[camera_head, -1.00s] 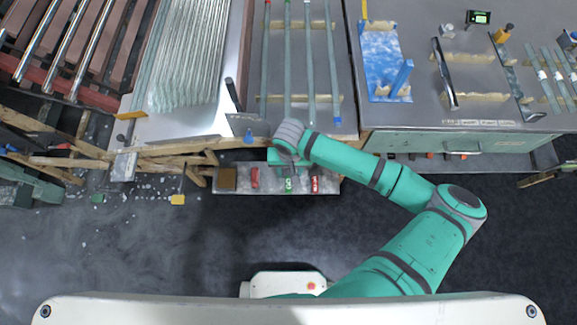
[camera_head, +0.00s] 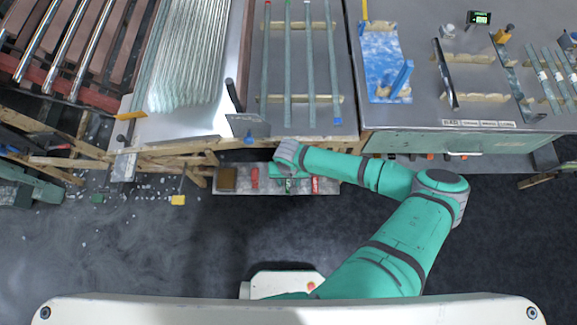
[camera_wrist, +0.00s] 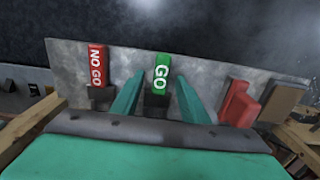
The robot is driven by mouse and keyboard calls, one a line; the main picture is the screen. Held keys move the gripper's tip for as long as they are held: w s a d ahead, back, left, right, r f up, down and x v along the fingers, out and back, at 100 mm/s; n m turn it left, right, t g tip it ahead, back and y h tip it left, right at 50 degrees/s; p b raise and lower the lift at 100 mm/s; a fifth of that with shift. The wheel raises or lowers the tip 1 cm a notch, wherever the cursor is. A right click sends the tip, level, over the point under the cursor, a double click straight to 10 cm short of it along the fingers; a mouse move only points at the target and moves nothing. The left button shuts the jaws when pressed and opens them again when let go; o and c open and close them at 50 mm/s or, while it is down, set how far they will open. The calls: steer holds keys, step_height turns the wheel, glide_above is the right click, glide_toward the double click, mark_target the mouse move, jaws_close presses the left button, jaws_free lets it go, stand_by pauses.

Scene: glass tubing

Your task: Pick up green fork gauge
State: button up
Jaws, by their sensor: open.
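The green fork gauge (camera_wrist: 162,72), marked GO, stands on a grey plate (camera_wrist: 215,78) in the wrist view. My gripper (camera_wrist: 160,80) is open, with one finger on each side of the gauge as seen from the wrist. Nothing is between the fingers' inner faces and the gauge in that view; I cannot tell how far the fingertips are from it in depth. In the head view my wrist (camera_head: 287,157) is over the plate and hides most of the green gauge.
A red NO GO gauge (camera_wrist: 97,65) stands left of the green one in the wrist view. A plain red piece (camera_wrist: 239,104) and a brown block (camera_wrist: 281,100) stand to the right. A bench with glass tubes (camera_head: 310,75) lies behind the plate.

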steer(key=shift+c, duration=1)
jaws_close()
steer(key=shift+s, duration=0.1)
